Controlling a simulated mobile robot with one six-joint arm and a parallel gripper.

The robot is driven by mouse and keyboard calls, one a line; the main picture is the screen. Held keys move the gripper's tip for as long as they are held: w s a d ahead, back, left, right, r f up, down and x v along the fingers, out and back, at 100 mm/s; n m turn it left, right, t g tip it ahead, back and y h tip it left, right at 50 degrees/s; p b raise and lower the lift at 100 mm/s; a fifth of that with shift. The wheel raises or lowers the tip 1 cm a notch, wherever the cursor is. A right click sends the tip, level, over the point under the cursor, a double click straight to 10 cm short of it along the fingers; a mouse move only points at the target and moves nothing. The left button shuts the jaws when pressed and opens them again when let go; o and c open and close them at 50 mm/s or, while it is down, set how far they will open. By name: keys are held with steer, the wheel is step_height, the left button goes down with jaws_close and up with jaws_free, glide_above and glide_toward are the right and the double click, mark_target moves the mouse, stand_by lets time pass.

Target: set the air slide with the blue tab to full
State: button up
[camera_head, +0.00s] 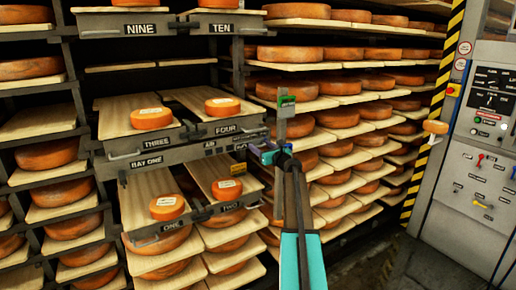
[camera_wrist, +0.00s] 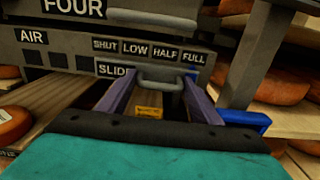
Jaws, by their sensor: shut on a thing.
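The air slide's grey handle (camera_wrist: 165,80) sits under the SHUT, LOW, HALF, FULL scale (camera_wrist: 150,50) in the wrist view, roughly below HALF. A small blue patch (camera_wrist: 190,77), perhaps the blue tab, shows just right of the handle, below FULL and partly hidden by a finger. My gripper (camera_wrist: 160,84) has its two purple fingers at either side of the handle and is shut on it. In the head view, my gripper (camera_head: 268,151) is at the rack's front, right of the AIR label (camera_head: 210,143), and hides the slide there.
A FOUR drawer front with its own handle (camera_wrist: 150,18) is just above. Boards with cheese wheels (camera_head: 222,106) stick out at left. A rack post (camera_head: 282,120) stands close to the right of my gripper. A grey control panel (camera_head: 480,150) stands farther right.

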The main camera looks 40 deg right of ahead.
steer(key=shift+s+d, duration=0.2)
steer(key=shift+d, duration=0.15)
steer(key=o, duration=1.5)
steer(key=shift+s+d, duration=0.1)
steer(key=shift+a, duration=0.2)
steer(key=shift+s+a+b, duration=0.35)
steer(key=shift+s, duration=1.9)
steer(key=shift+s+a+b, duration=0.35)
steer(key=shift+s+a, duration=0.05)
steer(key=shift+s, duration=1.8)
steer(key=shift+s+a+b, duration=0.35)
steer(key=shift+s, duration=1.9)
